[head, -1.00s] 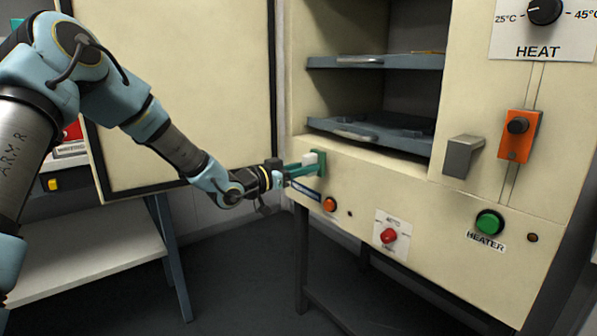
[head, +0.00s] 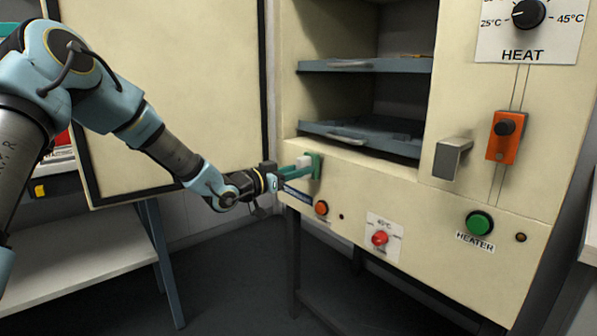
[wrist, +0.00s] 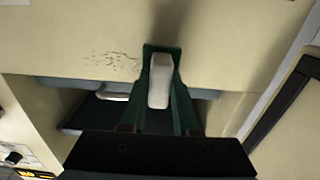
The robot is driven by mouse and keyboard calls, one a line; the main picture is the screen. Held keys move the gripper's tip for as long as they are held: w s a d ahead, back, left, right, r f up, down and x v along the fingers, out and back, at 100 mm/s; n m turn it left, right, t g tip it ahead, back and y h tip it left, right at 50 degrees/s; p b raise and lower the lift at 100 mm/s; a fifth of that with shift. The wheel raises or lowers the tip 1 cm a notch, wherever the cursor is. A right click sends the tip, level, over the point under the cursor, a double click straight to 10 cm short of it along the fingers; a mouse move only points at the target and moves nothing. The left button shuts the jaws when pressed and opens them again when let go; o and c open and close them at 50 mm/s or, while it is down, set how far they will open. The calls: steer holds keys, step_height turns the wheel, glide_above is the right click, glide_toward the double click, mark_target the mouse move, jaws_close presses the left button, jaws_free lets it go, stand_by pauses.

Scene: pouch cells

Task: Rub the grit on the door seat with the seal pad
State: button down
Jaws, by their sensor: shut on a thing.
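The seal pad (head: 303,162) is a small white block, held between the green fingers of my gripper (head: 311,166). In the wrist view the pad (wrist: 160,85) is gripped lengthwise between both fingers. My gripper is at the cream door seat (head: 345,172), the front face below the cabinet opening, near its left end. The grit (wrist: 118,60) shows in the wrist view as dark specks on the cream surface, just left of the pad and fingertips. I cannot make out the grit in the head view. Whether the pad touches the surface I cannot tell.
The open door (head: 170,90) stands left, behind my arm. Shelves (head: 365,66) fill the cabinet. A metal catch (head: 451,157) juts from the front at right. An orange button (head: 321,208), red knob (head: 380,238) and green button (head: 480,222) sit below. A white-topped bench (head: 80,250) is at left.

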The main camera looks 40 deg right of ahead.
steer(key=shift+d, duration=0.7)
steer(key=shift+s+a+b, duration=0.2)
steer(key=shift+s+b, duration=0.35)
steer(key=shift+s, duration=1.4)
steer(key=shift+s+b, duration=0.6)
steer(key=shift+s, duration=1.55)
steer(key=shift+s+a+b, duration=0.15)
steer(key=shift+s+b, duration=0.35)
steer(key=shift+s, duration=1.3)
steer(key=shift+w+d+r+p, duration=0.15)
steer(key=shift+w+p, duration=0.4)
steer(key=shift+w, duration=1.75)
steer(key=shift+w+d+r+p, duration=0.1)
steer(key=shift+w+d+p, duration=0.3)
steer(key=shift+w, duration=1.9)
steer(key=shift+w+a+f+p, duration=0.15)
steer(key=shift+w+p, duration=0.3)
steer(key=shift+w, duration=0.85)
steer(key=shift+a, duration=0.1)
